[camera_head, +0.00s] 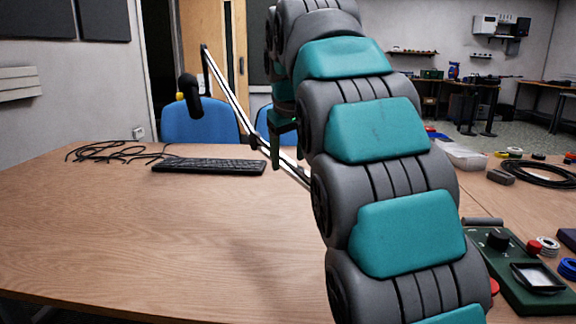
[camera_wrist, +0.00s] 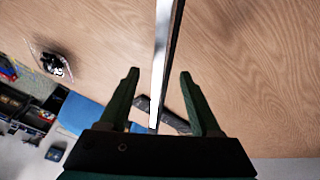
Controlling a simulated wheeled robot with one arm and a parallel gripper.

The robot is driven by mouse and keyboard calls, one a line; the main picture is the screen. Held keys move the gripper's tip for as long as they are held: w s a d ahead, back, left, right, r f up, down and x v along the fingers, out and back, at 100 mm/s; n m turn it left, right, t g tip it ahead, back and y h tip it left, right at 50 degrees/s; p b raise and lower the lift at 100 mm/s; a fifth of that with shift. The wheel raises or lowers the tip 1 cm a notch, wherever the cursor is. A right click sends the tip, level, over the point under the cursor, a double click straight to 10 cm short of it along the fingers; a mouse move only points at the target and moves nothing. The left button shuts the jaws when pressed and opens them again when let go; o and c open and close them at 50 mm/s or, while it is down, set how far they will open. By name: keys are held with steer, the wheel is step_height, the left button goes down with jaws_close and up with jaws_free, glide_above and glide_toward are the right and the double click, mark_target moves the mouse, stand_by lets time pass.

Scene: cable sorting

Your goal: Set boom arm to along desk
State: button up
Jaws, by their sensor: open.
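The boom arm (camera_head: 225,88) is a thin silver-and-black bar that slants over the desk (camera_head: 150,230), with a black microphone (camera_head: 190,94) at its upper left end. Its lower end passes behind my arm, so its base is hidden in the head view. My gripper (camera_wrist: 160,73) is open, with its two dark green fingers apart. In the wrist view the boom bar (camera_wrist: 163,60) runs between the fingers, with gaps on both sides; I cannot tell its depth between them. In the head view my gripper (camera_head: 280,145) is partly hidden by my arm, beside the boom's lower part.
A black keyboard (camera_head: 210,166) and a tangled black cable (camera_head: 115,152) lie at the desk's far left. Blue chairs (camera_head: 200,124) stand behind. The desk's front left is clear.

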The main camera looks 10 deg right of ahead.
mark_target(288, 161)
steer(key=shift+x, duration=1.75)
jaws_close()
